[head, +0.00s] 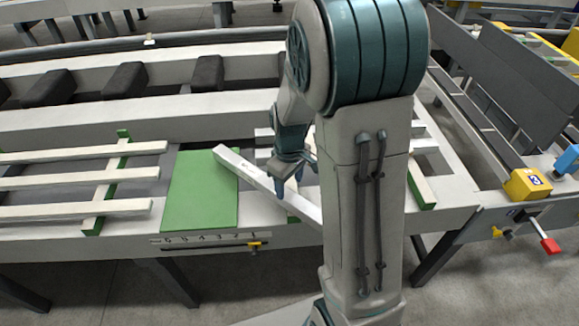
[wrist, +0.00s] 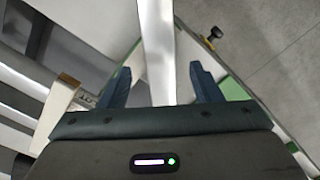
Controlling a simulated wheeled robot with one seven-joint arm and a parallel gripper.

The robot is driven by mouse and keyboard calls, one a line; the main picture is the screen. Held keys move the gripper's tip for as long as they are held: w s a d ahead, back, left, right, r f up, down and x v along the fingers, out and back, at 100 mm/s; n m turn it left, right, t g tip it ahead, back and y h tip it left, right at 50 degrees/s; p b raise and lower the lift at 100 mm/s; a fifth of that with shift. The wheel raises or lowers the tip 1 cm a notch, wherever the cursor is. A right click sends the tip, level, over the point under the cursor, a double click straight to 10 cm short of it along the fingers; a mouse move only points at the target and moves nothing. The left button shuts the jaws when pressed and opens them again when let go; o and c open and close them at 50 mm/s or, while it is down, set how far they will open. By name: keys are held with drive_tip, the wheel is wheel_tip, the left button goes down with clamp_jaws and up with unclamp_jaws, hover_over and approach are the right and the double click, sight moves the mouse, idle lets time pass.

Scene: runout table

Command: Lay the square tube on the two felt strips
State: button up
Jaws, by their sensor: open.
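The square tube (head: 262,177) is a long pale bar lying diagonally in the head view, its far-left end over the green mat (head: 200,195). My arm hides its near-right end. My gripper (head: 289,182) is over the tube's middle. In the wrist view the tube (wrist: 157,50) runs between the two spread fingers of my gripper (wrist: 160,85), with gaps on both sides. Green strips show at the right (head: 421,186) and partly behind the tube (head: 292,216); my arm hides much of the area between them.
At the left, several pale bars (head: 110,175) lie across another green strip (head: 106,186). A yellow block (head: 527,185) and a red-handled part (head: 550,246) are at the right.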

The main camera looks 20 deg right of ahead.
wheel_tip(320, 180, up, 6)
drive_tip(key=s+a+r+m+t, duration=0.2)
drive_tip(key=s+r+m, duration=0.4)
drive_tip(key=s, duration=0.8)
wheel_tip(320, 180, up, 3)
drive_tip(key=shift+a+f+t, duration=0.15)
drive_tip(key=shift+a+t, duration=0.2)
drive_tip(key=shift+t, duration=0.05)
drive_tip(key=shift+o, duration=0.4)
drive_tip(key=shift+s, duration=0.3)
drive_tip(key=n+g+p, duration=0.3)
drive_tip(key=n+p, duration=0.3)
approach(289, 195)
drive_tip(key=f, duration=0.1)
drive_tip(key=f+b, duration=0.1)
drive_tip(key=f, duration=0.2)
drive_tip(key=shift+s+a+f+b, duration=0.1)
drive_tip(key=shift+a+f+b, duration=0.05)
drive_tip(key=shift+a+b, duration=0.15)
drive_tip(key=shift+d+f+b, duration=0.15)
drive_tip(key=shift+f, duration=1.3)
drive_tip(key=shift+d+f+b, duration=0.15)
drive_tip(key=shift+f, duration=1.3)
